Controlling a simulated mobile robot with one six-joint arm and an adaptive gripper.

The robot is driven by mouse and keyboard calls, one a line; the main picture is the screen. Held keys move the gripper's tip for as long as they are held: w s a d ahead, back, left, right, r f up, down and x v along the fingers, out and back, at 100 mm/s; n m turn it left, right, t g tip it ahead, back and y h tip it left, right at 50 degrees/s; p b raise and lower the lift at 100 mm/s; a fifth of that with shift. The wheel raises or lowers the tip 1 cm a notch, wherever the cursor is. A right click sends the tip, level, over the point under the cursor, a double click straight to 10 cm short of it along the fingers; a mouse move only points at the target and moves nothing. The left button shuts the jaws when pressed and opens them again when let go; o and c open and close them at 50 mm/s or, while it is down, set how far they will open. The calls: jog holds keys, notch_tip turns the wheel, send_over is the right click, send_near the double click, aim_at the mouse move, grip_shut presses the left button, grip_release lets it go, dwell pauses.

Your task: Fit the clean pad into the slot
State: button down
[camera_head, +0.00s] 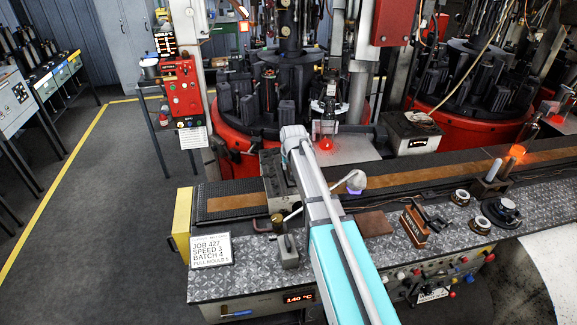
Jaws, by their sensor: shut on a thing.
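I cannot see my gripper; my own arm (318,190) crosses the middle of the view and hides part of the bench. A flat brown square pad (373,224) lies on the patterned metal bench top, just right of the arm. I cannot tell whether it is the clean pad. A brown block with a dark handle and a small label (414,226) stands right of it. No slot can be made out clearly, and I cannot see what my gripper holds.
A dark conveyor with a brown strip (420,178) runs behind the bench (330,262). Red-based rotary mould machines (238,150) stand beyond it. A job sign (211,250) stands at the bench's left end. Glowing orange glass (517,151) is at the right. Open floor (110,200) lies left.

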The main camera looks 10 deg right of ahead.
jog(key=c, duration=0.5)
grip_release()
jog(key=shift+r, duration=0.1)
